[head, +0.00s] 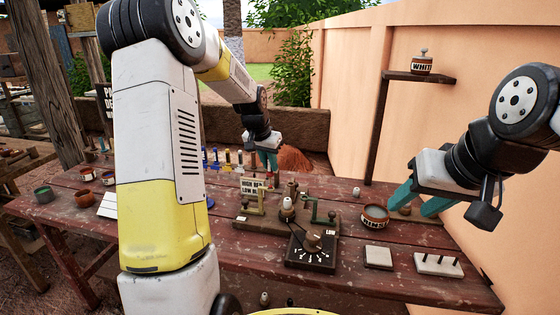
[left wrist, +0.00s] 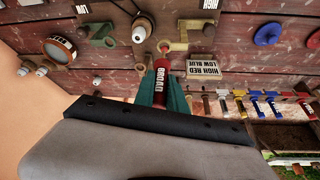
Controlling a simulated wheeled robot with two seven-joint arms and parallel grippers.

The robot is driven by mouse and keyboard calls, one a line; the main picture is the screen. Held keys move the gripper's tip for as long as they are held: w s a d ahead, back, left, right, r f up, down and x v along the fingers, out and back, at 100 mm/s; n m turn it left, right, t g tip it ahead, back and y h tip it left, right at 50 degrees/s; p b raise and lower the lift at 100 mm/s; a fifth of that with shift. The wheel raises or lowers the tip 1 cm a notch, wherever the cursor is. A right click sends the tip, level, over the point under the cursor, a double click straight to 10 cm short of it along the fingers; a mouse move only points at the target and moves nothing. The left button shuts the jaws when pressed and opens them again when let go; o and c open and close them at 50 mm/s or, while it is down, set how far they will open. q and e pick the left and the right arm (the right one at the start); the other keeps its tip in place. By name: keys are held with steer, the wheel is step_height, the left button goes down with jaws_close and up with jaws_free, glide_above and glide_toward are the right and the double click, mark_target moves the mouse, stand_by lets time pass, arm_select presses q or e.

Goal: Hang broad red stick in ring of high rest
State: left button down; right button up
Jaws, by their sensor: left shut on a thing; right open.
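The broad red stick (left wrist: 161,78), labelled BROAD, is between the teal fingers of my left gripper (left wrist: 165,88), which is shut on it. In the left wrist view its tip points toward the yellowish rest (left wrist: 178,40). The tip looks close to that rest's ring, but I cannot tell whether it touches or is inside. In the head view my left gripper (head: 266,160) is above the far side of the table behind this rest (head: 250,202); the stick is hardly visible there. My right gripper (head: 415,205) is open and empty beside the round pot.
A green rest (head: 320,212) stands right of the yellowish one, with a white-topped knob (head: 287,207) between. A sign (left wrist: 203,69) reads HIGH RED LOW BLUE.

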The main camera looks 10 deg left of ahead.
mark_target(269, 171)
arm_select(q)
steer(key=shift+f, duration=0.4)
steer(key=shift+f, duration=0.6)
steer(key=shift+f, duration=0.3)
stand_by(0.4)
steer(key=shift+f, duration=0.35)
steer(key=shift+f, duration=0.85)
stand_by(0.5)
steer(key=c, duration=0.8)
jaws_free()
